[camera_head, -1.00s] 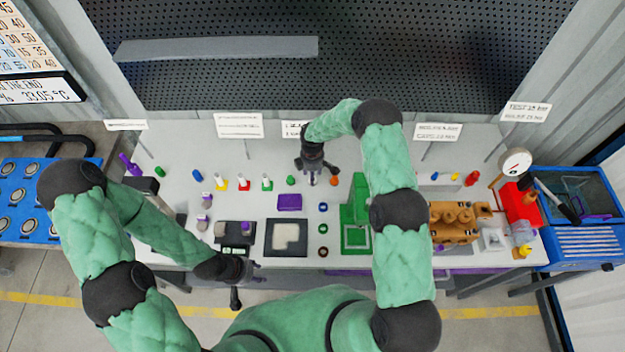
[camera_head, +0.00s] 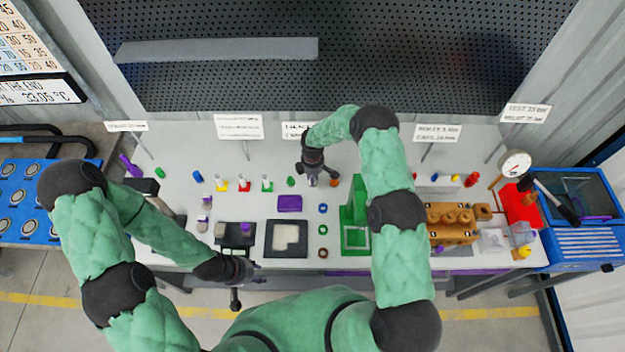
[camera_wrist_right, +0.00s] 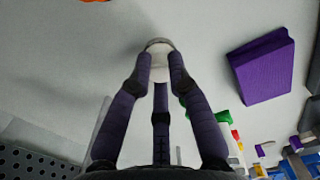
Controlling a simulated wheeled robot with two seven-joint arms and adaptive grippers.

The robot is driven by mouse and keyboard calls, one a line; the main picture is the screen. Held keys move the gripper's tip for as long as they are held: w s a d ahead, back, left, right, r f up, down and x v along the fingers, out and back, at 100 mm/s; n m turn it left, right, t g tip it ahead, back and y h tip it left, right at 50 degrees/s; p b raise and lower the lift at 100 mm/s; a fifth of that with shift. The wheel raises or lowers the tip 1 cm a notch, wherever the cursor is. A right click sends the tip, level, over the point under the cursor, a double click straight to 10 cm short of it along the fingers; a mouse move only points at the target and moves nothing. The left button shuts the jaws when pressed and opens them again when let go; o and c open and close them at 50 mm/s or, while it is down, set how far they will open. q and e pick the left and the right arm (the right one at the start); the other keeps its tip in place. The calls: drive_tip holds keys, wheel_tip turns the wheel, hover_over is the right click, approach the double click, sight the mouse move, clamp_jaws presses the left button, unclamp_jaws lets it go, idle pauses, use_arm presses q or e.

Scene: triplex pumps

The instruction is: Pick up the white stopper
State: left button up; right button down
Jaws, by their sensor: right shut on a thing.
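The white stopper (camera_wrist_right: 158,45) shows in the right wrist view as a pale round end between the fingertips of my right gripper (camera_wrist_right: 160,75). The fingers are closed around it and hide part of it. In the head view my right gripper (camera_head: 314,178) is over the back middle of the grey bench, just left of a small orange piece (camera_head: 333,183). The stopper is too small there to make out clearly. My left gripper (camera_head: 240,272) is at the bench's front edge, and its fingers are too dark and small to read.
A purple block (camera_head: 289,203) lies in front of my right gripper, with a green stand (camera_head: 355,215) to the right. Several small coloured pieces form a row to the left, including a green one (camera_head: 291,181). A brown pump body (camera_head: 452,222) sits further right.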

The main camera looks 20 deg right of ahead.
wheel_tip(320, 180, up, 10)
drive_tip(key=b, duration=0.1)
drive_tip(key=c, duration=1.7)
unclamp_jaws()
clamp_jaws()
